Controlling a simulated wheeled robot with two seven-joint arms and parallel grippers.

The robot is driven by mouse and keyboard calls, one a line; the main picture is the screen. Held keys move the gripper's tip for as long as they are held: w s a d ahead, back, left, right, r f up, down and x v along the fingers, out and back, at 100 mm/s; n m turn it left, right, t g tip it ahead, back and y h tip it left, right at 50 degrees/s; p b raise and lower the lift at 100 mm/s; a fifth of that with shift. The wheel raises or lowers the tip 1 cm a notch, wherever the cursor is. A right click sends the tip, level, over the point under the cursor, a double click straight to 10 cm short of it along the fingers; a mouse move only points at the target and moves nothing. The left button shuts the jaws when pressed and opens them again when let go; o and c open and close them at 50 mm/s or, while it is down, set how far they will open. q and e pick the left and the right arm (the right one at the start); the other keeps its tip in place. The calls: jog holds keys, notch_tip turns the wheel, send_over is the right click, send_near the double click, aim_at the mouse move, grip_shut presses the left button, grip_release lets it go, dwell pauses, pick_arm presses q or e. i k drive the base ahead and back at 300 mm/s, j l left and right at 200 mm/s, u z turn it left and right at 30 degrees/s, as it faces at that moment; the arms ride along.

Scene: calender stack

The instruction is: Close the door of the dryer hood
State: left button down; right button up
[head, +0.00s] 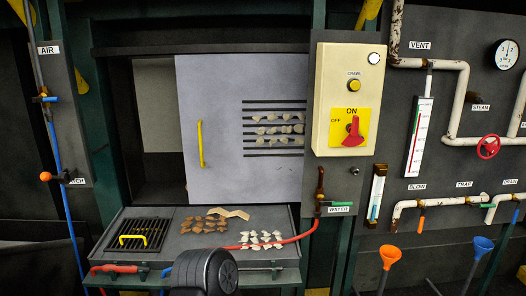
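The door (225,115) of the dryer hood is a flat pale grey panel with a vertical yellow handle (200,144) near its left edge. It stands partly open: a gap (158,120) to its left shows the hood's pale and dark interior. Dark horizontal slots with several pale pieces show on the door's right part. The hood frame (200,40) is dark. A black rounded part of my own arm shows at the bottom centre, below the door. No fingertips of my left or right gripper show.
Below the door, a grey ledge (175,220) holds a black grille (142,233) with a yellow handle, brown and pale pieces, and a red hose (290,239). A cream control box (335,95) with a red switch (353,132) stands right of the door. Pipes and gauges fill the right wall.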

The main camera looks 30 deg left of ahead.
aim_at(242, 116)
jog(key=i+j+z, duration=0.1)
jog(key=i, duration=1.35)
